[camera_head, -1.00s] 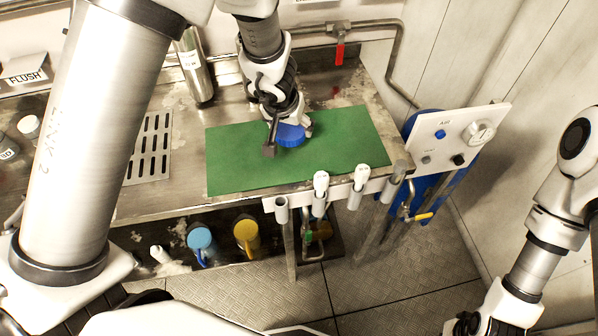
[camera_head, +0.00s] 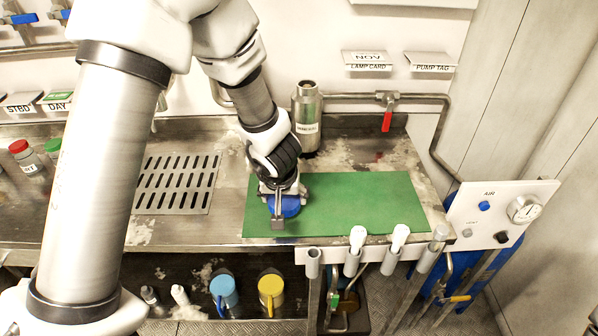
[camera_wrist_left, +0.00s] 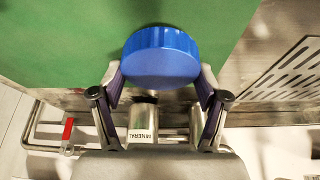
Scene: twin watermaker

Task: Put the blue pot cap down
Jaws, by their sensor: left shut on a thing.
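The blue pot cap (camera_head: 290,207) is a round, ribbed disc over the left part of the green mat (camera_head: 350,200). My left gripper (camera_head: 280,203) is shut on it from above. In the left wrist view the cap (camera_wrist_left: 160,57) sits between the two fingertips of the left gripper (camera_wrist_left: 160,82), with the green mat (camera_wrist_left: 60,45) behind it. I cannot tell whether the cap touches the mat. My right gripper is not in view.
The mat is bare to the right of the cap. A slotted drain plate (camera_head: 178,184) lies to the left and a steel bottle (camera_head: 307,118) stands behind. White-handled tools (camera_head: 357,240) stand in holders at the front edge. Blue (camera_head: 224,288) and yellow (camera_head: 271,288) vessels are below.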

